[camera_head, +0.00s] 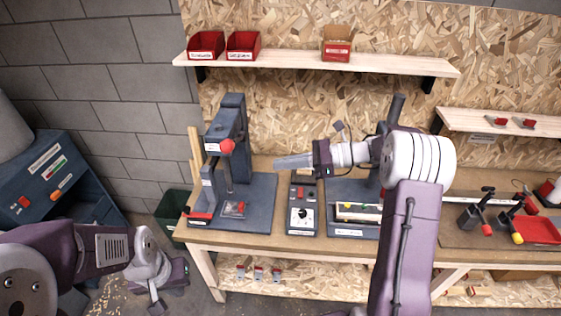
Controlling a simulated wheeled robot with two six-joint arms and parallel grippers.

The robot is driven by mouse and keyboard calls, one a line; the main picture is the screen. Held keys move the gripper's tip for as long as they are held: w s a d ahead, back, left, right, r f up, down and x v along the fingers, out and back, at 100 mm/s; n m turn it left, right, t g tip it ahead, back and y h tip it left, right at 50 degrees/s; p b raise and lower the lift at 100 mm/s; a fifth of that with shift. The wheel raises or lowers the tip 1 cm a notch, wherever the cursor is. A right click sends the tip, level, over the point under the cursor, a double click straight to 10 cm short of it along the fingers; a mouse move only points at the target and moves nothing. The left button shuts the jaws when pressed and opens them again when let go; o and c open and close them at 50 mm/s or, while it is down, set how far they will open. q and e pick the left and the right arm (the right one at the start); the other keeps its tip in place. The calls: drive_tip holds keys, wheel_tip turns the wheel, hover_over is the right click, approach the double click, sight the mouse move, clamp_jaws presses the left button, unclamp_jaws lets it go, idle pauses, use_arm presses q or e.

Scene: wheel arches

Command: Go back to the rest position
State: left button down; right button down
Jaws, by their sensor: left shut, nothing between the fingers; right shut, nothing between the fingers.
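My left gripper (157,305) hangs low at the left, in front of the bench and over the floor. Its fingers point down and are shut and empty. My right gripper (292,162) is raised in front of the wood-chip wall, above the workbench. It points left, with its fingers shut and empty. Its tips are to the right of the dark blue press (229,150) and apart from it in the picture. My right arm hides part of the bench and of the station behind it.
The workbench (270,242) carries a control box (302,212), a second station (352,231) and clamps beside a red tray (538,230). A shelf (290,57) above holds red bins. A dark green bin (171,211) stands left of the bench. A blue cabinet (62,215) is at the far left.

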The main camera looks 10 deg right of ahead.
drive_tip(key=s+a+f+n+g+h+b, duration=0.2)
drive_tip(key=s+a+f+n+g+b, duration=0.1)
drive_tip(key=s+a+f+b, duration=0.3)
drive_tip(key=s+a+f+n+g+h+b, duration=0.25)
drive_tip(key=s+a+f+b, duration=0.2)
drive_tip(key=s+f, duration=0.35)
drive_tip(key=s+d+f+n+h+b, duration=0.3)
drive_tip(key=s+d+f+n+h, duration=0.4)
drive_tip(key=f, duration=0.3)
drive_tip(key=d+f+n+t+h, duration=0.2)
drive_tip(key=d+f+n, duration=0.3)
drive_tip(key=d+n, duration=0.3)
drive_tip(key=shift+w+n+h, duration=0.4)
drive_tip(key=shift+n+h, duration=0.05)
drive_tip(key=shift+n, duration=0.4)
drive_tip(key=shift+f+t, duration=0.1)
drive_tip(key=shift+t, duration=0.15)
